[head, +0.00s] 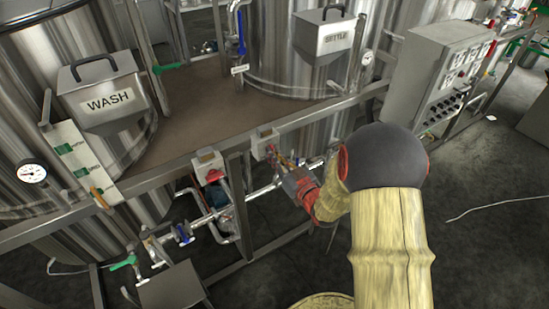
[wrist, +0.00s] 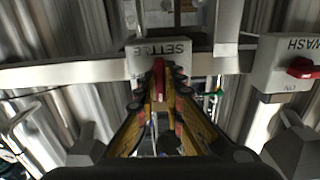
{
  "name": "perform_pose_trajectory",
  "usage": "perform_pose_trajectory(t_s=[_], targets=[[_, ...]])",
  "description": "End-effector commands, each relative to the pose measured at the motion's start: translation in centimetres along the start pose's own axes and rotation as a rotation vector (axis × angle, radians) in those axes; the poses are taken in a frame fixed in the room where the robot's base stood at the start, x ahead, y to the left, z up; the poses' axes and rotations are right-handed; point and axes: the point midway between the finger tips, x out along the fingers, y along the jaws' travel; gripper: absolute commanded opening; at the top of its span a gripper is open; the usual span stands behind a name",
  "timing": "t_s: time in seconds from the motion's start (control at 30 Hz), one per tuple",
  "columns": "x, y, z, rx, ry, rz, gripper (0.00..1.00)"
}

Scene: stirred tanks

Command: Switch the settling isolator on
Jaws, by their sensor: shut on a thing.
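The settling isolator is a light grey box (wrist: 158,58) marked SETTLE, upside down in the wrist view. It also shows on the frame rail in the head view (head: 264,137), partly covered by my gripper (head: 277,160). Its red handle (wrist: 158,72) lies upright in the wrist picture, between the fingertips of my gripper (wrist: 158,86). The fingers are shut on this handle. The lower part of the handle and any ON or OFF mark on this box are hidden or too small to read.
The similar WASH isolator box (wrist: 291,62) stands beside it; its red handle (wrist: 302,69) lies crosswise. It also shows in the head view (head: 207,160). The steel rail (wrist: 65,75) carries both boxes. Pipes (head: 262,190) run below. Large tanks stand behind.

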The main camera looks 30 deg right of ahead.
Motion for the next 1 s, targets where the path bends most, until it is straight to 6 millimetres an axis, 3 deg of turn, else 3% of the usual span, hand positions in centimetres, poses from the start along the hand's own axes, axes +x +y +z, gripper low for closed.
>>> perform_pose_trajectory(t_s=[0.57, 0.6, 0.9, 1.0], targets=[[-0.05, 0.00, 0.09, -0.040, -0.003, 0.000, 0.00], [-0.05, 0.00, 0.09, -0.040, -0.002, 0.000, 0.10], [-0.02, 0.00, 0.03, -0.039, -0.001, 0.000, 0.27], [-0.02, -0.01, 0.02, -0.039, -0.001, 0.000, 0.28]])
